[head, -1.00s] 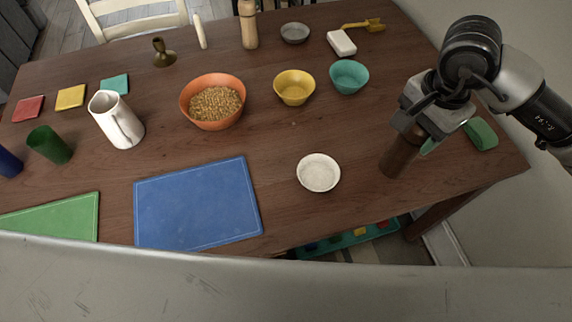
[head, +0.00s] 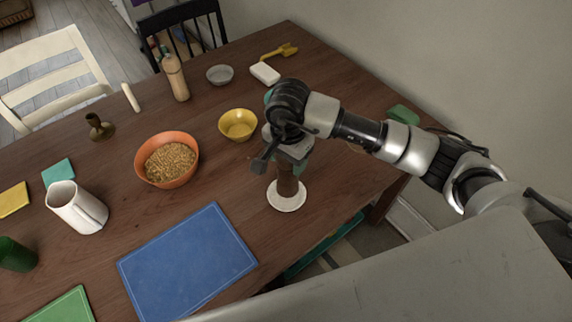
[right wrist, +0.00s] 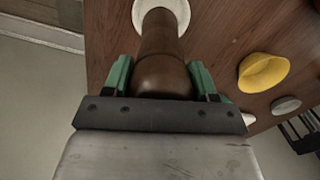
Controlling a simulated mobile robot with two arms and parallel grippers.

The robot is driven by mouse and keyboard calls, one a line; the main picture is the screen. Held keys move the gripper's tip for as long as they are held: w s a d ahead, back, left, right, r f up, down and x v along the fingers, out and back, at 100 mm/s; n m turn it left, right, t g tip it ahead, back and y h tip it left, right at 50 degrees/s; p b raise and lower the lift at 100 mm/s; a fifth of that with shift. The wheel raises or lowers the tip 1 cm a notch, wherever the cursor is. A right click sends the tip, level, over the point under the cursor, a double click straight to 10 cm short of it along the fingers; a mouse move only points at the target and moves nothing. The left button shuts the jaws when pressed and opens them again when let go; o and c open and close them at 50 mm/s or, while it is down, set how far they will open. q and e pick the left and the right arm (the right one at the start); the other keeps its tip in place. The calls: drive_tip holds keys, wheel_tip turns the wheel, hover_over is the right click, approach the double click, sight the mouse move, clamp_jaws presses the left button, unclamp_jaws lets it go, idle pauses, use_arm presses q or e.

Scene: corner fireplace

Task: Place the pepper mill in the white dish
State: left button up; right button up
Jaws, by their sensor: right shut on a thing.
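The pepper mill is dark brown wood; in the head view its lower part (head: 287,180) shows below my right gripper (head: 287,163). In the right wrist view the pepper mill (right wrist: 160,65) stands between the green finger pads of my right gripper (right wrist: 160,80), which is shut on it. The white dish (head: 286,201) is round and small, near the table's front edge. The mill is upright over the dish, its lower end appearing within the rim; whether it touches the bottom I cannot tell. The dish also shows in the right wrist view (right wrist: 184,10), partly hidden by the mill. My left gripper is not in view.
A yellow bowl (head: 238,125) and an orange bowl of grain (head: 166,160) stand to the left. A blue board (head: 187,262) lies at the front left. A white block (head: 265,73), a grey dish (head: 220,74) and a wooden bottle-shaped thing (head: 175,78) are farther back.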

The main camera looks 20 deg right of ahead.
drive_tip(key=shift+a+f, duration=0.15)
drive_tip(key=shift+f, duration=0.05)
wheel_tip(320, 180, down, 3)
drive_tip(key=shift+f+p, duration=0.2)
drive_tip(key=shift+p, duration=0.4)
drive_tip(key=shift+f, duration=0.2)
drive_tip(key=shift+w, duration=0.1)
drive_tip(key=shift+f+b, duration=0.2)
drive_tip(key=shift+b, duration=0.1)
drive_tip(key=o, duration=1.3)
drive_tip(key=shift+r, duration=0.15)
